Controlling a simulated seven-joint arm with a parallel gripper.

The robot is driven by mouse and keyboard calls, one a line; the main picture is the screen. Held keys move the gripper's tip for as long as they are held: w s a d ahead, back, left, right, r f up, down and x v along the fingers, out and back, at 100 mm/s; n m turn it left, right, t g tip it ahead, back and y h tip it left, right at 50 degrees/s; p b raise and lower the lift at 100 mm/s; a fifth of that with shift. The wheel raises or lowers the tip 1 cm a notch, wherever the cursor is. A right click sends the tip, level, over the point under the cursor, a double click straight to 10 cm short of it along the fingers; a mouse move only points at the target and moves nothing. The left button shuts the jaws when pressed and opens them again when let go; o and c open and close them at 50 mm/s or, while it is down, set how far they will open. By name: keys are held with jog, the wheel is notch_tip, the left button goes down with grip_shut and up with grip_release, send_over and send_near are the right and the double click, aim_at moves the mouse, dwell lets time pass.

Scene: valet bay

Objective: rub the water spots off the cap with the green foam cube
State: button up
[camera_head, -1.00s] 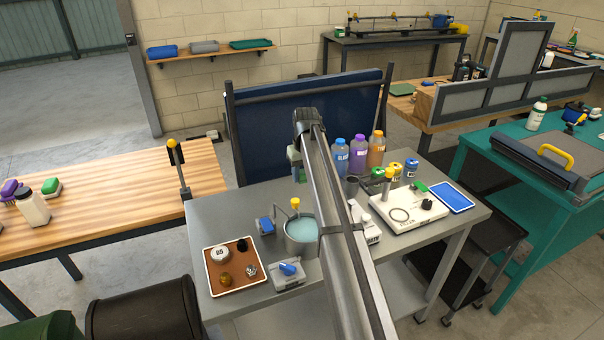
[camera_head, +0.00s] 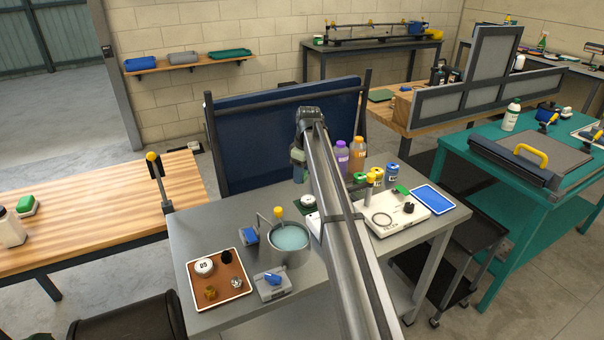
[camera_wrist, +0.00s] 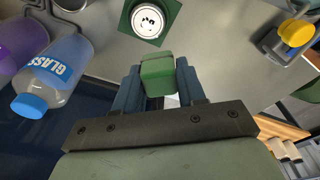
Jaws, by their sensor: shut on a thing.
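My gripper (camera_wrist: 158,80) is shut on the green foam cube (camera_wrist: 157,68), which sits between its blue fingers in the wrist view. A white round cap (camera_wrist: 149,20) with dark marks lies on a dark green square pad (camera_wrist: 128,22) on the grey table, just beyond the cube in the picture. The cube looks apart from the cap; its height above the table is hard to tell. In the head view, my gripper (camera_head: 299,170) is largely hidden by my arm, and the pad (camera_head: 306,207) shows beside the arm. I cannot make out separate water spots.
A clear bottle marked GLASS (camera_wrist: 58,75) stands left in the wrist view, near a purple one (camera_wrist: 20,42). In the head view, a pot of bluish liquid (camera_head: 290,240) and a brown tray (camera_head: 222,290) stand left of my arm; a white board (camera_head: 400,220) lies right.

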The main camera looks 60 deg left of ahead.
jog(key=n, duration=0.5)
jog(key=shift+s+d+n+h, duration=0.25)
jog(key=shift+s+n+h, duration=0.05)
jog(key=n, duration=0.5)
jog(key=shift+s+d+g+h, duration=0.1)
jog(key=shift+d+g+h, duration=0.1)
jog(key=shift+g+h, duration=0.1)
send_over(304, 200)
jog(key=s, duration=0.1)
jog(key=shift+s+f, duration=0.15)
jog(key=shift+f, duration=2.9)
notch_tip(304, 200, down, 2)
jog(key=shift+f, duration=0.1)
jog(key=shift+w, duration=3.15)
jog(key=s, duration=0.6)
jog(key=shift+s, duration=0.25)
jog(key=shift+w+r, duration=0.1)
jog(key=shift+r, duration=4.1)
